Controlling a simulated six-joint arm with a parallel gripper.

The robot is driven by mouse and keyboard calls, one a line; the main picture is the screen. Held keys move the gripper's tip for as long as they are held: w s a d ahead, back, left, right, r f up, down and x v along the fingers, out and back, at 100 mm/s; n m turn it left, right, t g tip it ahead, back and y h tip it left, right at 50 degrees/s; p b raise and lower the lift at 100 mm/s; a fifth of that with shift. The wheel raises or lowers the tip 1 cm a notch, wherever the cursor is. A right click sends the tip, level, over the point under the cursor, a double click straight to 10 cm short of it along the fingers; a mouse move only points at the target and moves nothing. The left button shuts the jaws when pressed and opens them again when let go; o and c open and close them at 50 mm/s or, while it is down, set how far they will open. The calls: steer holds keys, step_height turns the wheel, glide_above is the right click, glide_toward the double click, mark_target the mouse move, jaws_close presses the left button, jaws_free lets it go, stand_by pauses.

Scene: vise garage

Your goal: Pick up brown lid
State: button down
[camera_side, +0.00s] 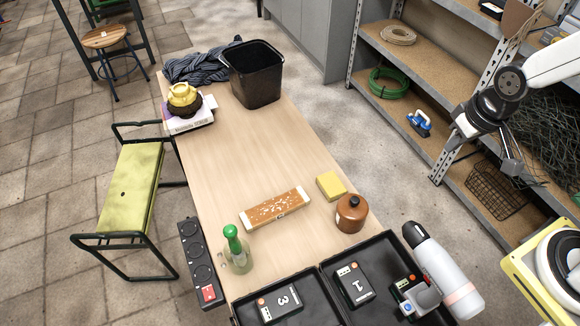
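A brown rounded jar (351,214) stands upright on the wooden table near its right edge. My gripper (511,165) hangs at the right, in front of the shelf in the picture, well apart from the jar. It looks empty, but its fingers are too small to tell whether they are open or shut.
A yellow block (331,186), an orange-and-white box (275,208) and a green-topped bottle (236,250) stand near the jar. Black trays (322,287) with numbered packs and a white bottle (447,272) lie in front. A black bin (256,73) stands at the far end; mid-table is clear.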

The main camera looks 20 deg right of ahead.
steer(key=shift+s+d+r, duration=0.1)
steer(key=shift+s, duration=0.05)
steer(key=shift+c, duration=1.6)
jaws_free()
steer(key=m+g+y, duration=0.1)
steer(key=m+g, duration=0.2)
steer(key=m, duration=1)
glide_above(355, 199)
steer(key=f, duration=1.4)
steer(key=shift+w+d+f, duration=0.25)
steer(key=shift+d+f, duration=0.15)
steer(key=shift+f, duration=0.1)
steer(key=shift+s+a+f, duration=0.1)
steer(key=shift+a+f, duration=0.05)
steer(key=shift+f, duration=1.05)
